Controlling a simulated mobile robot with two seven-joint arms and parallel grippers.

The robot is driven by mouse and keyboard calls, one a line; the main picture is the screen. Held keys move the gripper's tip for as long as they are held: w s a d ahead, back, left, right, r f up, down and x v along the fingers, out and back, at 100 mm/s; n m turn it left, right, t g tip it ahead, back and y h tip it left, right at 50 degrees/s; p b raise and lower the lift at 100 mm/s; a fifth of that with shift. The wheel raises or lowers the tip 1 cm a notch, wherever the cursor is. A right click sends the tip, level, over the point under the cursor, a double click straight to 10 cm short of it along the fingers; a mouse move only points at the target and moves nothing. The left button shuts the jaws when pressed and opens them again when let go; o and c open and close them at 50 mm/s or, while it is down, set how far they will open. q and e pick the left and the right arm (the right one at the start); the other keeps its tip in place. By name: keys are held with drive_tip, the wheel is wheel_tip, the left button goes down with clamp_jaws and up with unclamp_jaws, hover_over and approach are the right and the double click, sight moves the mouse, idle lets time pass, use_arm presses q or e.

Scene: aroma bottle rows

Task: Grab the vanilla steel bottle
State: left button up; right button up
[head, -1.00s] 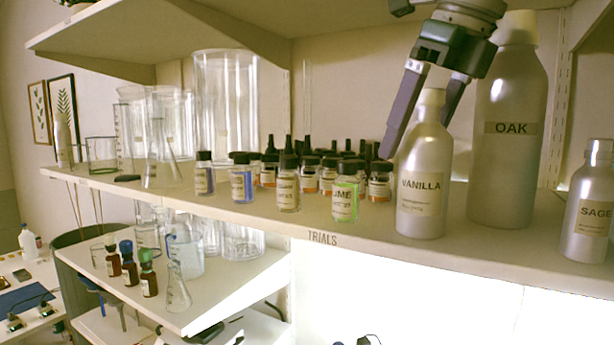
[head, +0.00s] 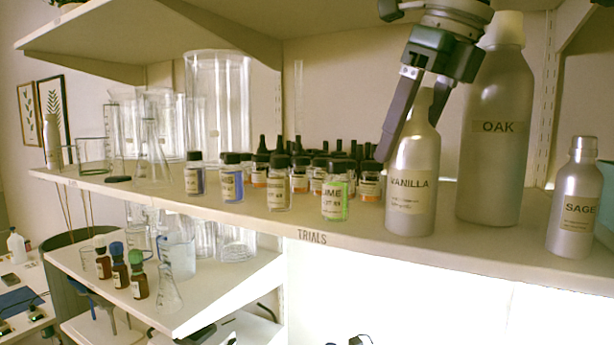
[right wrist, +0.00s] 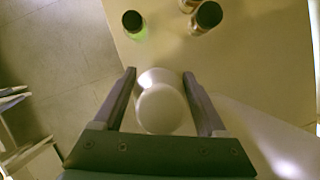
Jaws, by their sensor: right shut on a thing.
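The vanilla steel bottle (head: 411,172) is a silvery bottle with a pale cap and a label reading VANILLA. It stands upright on the shelf, near its front edge. My right gripper (head: 409,135) reaches down from above, with its two grey fingers on either side of the bottle's upper part. It is shut on the bottle. In the right wrist view the bottle's round cap (right wrist: 160,108) sits between the fingers. In the head view the far finger is partly hidden behind the bottle. My left gripper is not in view.
A taller OAK bottle (head: 497,150) stands close behind on the right. A smaller SAGE bottle (head: 575,205) is farther right. The green LIME vial (head: 335,198) and several other vials stand to the left. An upper shelf (head: 150,38) overhangs the back. Glassware fills the shelf's left end.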

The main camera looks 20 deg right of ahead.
clamp_jaws()
drive_tip(key=shift+r, duration=0.1)
